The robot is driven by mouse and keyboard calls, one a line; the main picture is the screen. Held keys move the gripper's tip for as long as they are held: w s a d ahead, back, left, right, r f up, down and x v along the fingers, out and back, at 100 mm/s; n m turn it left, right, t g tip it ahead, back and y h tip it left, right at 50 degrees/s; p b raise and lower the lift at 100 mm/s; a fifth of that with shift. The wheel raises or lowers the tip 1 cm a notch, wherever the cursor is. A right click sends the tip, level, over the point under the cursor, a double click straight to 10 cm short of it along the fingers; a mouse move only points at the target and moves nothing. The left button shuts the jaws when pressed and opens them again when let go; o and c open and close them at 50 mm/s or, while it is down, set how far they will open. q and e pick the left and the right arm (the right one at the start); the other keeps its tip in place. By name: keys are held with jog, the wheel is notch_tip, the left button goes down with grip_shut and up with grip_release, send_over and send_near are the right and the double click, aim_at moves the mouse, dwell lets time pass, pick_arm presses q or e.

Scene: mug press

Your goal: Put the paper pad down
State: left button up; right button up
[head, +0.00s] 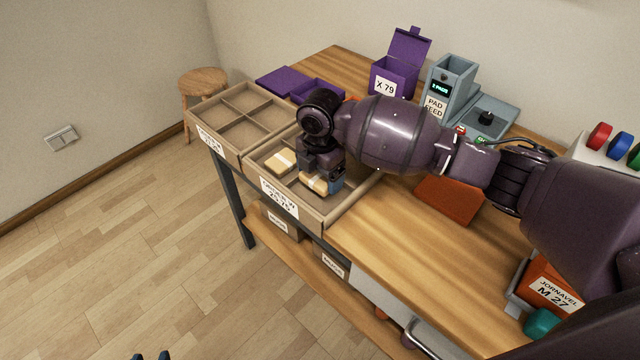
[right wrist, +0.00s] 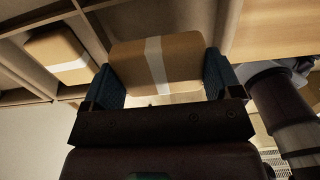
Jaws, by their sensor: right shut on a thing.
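A tan paper pad with a white band (head: 316,184) is gripped by my right gripper (head: 322,186) at the near compartments of the front cardboard tray (head: 318,222). In the right wrist view the pad (right wrist: 185,62) sits between the two blue fingers. Whether it touches the tray floor I cannot tell. Another banded pad (head: 280,162) lies in the compartment to the left; it also shows in the right wrist view (right wrist: 60,54). My right wrist hides part of the tray. Only the blue fingertips of my left gripper (head: 150,357) show at the bottom edge, apart and empty.
A second divided tray (head: 240,150), empty, stands to the left. Behind are a purple box (head: 396,82) with its lid up and a grey pad feed machine (head: 450,82). An orange bin (head: 548,288) stands at right. The bench front (head: 400,215) is clear.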

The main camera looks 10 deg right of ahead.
aim_at(320, 185)
jog(key=shift+f, duration=1.9)
jog(key=shift+f, duration=0.1)
jog(key=o, duration=0.7)
notch_tip(320, 185, up, 12)
jog(key=shift+r+p, duration=0.1)
jog(key=shift+p, duration=0.65)
